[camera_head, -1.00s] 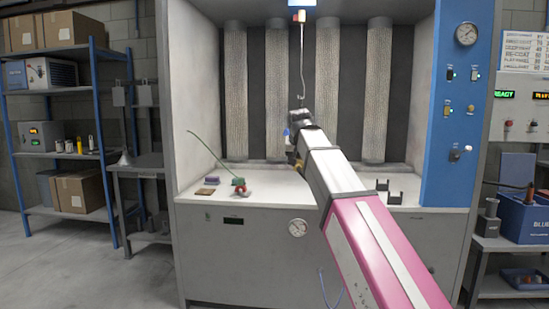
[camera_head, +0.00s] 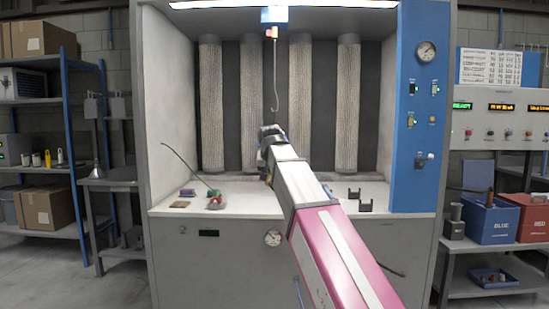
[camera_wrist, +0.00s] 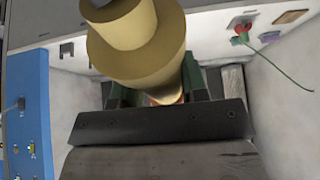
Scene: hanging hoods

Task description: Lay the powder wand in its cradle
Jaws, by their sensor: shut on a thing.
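My gripper (camera_head: 264,162) is in front of the booth, above its white floor and left of the cradle. In the wrist view my gripper (camera_wrist: 158,88) has its dark green fingers shut on a tan, stepped round piece (camera_wrist: 142,50), which I take to be the powder wand. It fills the top middle there; its far end is hidden. The cradle (camera_head: 366,207) looks like a pair of black upright brackets on the right of the booth floor, empty. A dark bracket (camera_wrist: 67,50) shows left of the held piece in the wrist view, apart from it.
A red and green item with a long thin rod (camera_head: 213,199), a purple block (camera_head: 187,192) and a brown pad (camera_head: 180,205) lie on the left of the booth floor. A hook (camera_head: 275,90) hangs centrally. The blue control panel (camera_head: 416,150) bounds the right.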

